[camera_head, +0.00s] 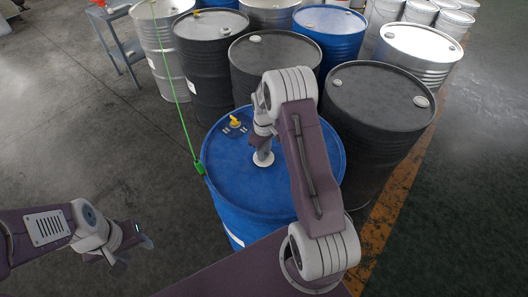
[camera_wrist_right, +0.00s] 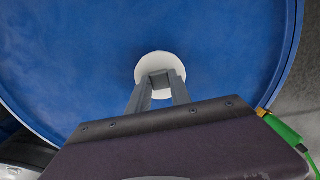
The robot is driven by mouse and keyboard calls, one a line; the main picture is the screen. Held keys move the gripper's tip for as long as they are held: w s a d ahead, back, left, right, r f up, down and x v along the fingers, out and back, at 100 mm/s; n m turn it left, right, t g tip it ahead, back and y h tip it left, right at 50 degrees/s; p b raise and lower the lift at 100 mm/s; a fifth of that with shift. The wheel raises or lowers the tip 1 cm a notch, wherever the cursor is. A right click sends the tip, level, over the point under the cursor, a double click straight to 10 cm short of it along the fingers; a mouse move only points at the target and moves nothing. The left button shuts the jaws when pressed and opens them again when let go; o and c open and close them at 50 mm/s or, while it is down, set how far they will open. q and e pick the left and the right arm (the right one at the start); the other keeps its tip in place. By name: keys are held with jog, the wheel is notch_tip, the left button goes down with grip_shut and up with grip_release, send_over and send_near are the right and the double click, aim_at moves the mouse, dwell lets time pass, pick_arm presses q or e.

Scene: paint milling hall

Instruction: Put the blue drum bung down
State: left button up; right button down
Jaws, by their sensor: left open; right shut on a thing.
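The bung is a round whitish disc (camera_head: 264,159) at the blue drum's lid (camera_head: 302,180) in the head view. My right gripper (camera_head: 263,148) points down onto the lid and is shut on the bung. In the right wrist view the bung (camera_wrist_right: 147,66) shows against the blue lid (camera_wrist_right: 75,75), between my right gripper's fingertips (camera_wrist_right: 160,86). I cannot tell whether the bung touches the lid. My left gripper (camera_head: 130,246) is open and empty, low over the floor left of the drum.
A yellow fitting (camera_head: 236,120) stands on the lid's far left part. A green clamp (camera_head: 199,168) with a green cable grips the drum's left rim. Dark drums (camera_head: 378,97) and steel drums (camera_head: 420,42) crowd behind and right.

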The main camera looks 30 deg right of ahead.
jog(key=c, duration=1.2)
grip_release()
jog(key=shift+f, duration=0.1)
jog(key=shift+o, duration=0.2)
notch_tip(320, 180, up, 12)
jog(key=s+a+f+m, duration=0.1)
jog(key=s+a+m, duration=0.1)
jog(key=s+a, duration=0.3)
jog(key=s+a+f+m+t, duration=0.1)
jog(key=s+a, duration=0.5)
jog(key=s, duration=0.7)
jog(key=shift+m+b, duration=0.4)
jog(key=shift+m, duration=0.5)
jog(key=shift+s, duration=0.15)
